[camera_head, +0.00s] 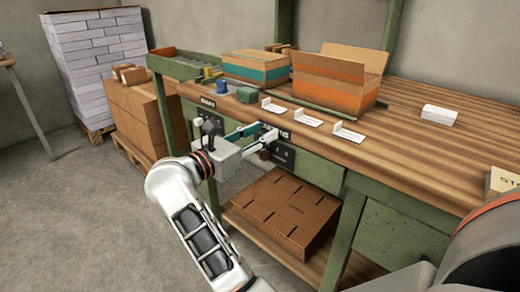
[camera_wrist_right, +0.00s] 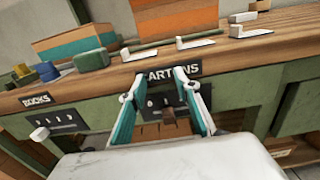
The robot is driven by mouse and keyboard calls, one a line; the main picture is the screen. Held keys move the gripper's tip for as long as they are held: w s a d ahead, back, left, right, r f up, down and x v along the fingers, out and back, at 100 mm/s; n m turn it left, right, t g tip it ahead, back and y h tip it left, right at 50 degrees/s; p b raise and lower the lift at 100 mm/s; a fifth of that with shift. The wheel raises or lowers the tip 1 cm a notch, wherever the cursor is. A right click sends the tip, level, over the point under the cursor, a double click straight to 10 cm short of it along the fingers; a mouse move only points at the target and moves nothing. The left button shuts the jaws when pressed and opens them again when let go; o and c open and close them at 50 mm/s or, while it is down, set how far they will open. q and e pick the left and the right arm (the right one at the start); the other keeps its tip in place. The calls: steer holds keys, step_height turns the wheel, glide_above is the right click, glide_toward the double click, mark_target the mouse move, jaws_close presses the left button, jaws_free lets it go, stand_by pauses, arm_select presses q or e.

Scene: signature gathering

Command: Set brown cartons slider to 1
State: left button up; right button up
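The cartons slider panel (camera_wrist_right: 160,100) is dark and sits on the green bench front under a label partly covered by my fingers. Its brown knob (camera_wrist_right: 168,113) shows between the fingers in the right wrist view. My left gripper is not in view.
A books panel (camera_wrist_right: 55,122) with a white knob (camera_wrist_right: 40,133) is to the left. Above, the wooden benchtop (camera_head: 400,150) holds an orange-striped carton (camera_head: 335,85), a teal-striped carton (camera_head: 255,68) and white card holders. Flat brown cartons (camera_head: 285,210) lie on the lower shelf.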

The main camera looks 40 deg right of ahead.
steer(key=shift+r, duration=1.55)
steer(key=shift+a+f, duration=0.1)
